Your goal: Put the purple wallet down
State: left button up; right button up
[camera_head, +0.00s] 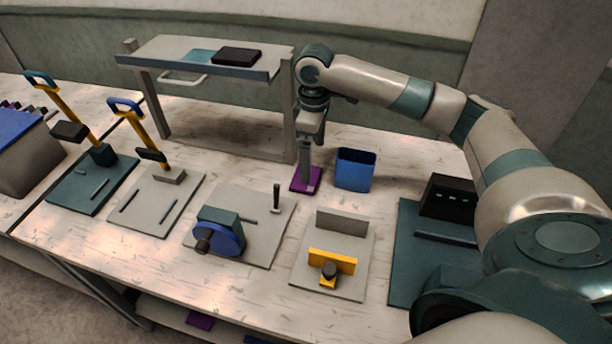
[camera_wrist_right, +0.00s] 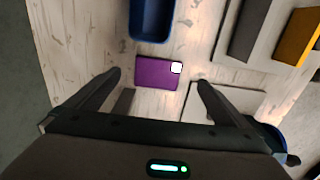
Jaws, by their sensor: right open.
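The purple wallet (camera_head: 306,181) lies flat on the pale workbench, just left of the blue bin, in the head view. In the right wrist view the wallet (camera_wrist_right: 154,73) shows a white square at one corner and lies beyond the fingertips, with nothing between the fingers. My right gripper (camera_head: 306,172) points down over the wallet in the head view, and its fingers (camera_wrist_right: 158,82) are spread apart and empty in the wrist view. My left gripper is not in view.
The open blue bin (camera_head: 355,169) stands close right of the wallet. A raised shelf (camera_head: 205,58) stands behind left. Plates with a yellow clamp (camera_head: 332,262), a blue wheel device (camera_head: 220,235) and yellow-handled levers (camera_head: 128,115) fill the front and left. A dark teal plate (camera_head: 405,255) lies right.

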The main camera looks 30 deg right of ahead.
aim_at(312, 179)
jog(key=shift+f, duration=1.25)
jog(key=shift+p, duration=0.3)
jog(key=shift+w+f, duration=0.1)
jog(key=shift+f, duration=0.2)
jog(key=f+p, duration=0.2)
jog(key=f, duration=0.1)
jog(key=shift+w, duration=0.2)
jog(key=shift+f, duration=0.8)
jog(key=shift+c, duration=0.6)
jog(key=c, duration=1.1)
jog(key=shift+r, duration=0.15)
jog(key=shift+c, duration=0.2)
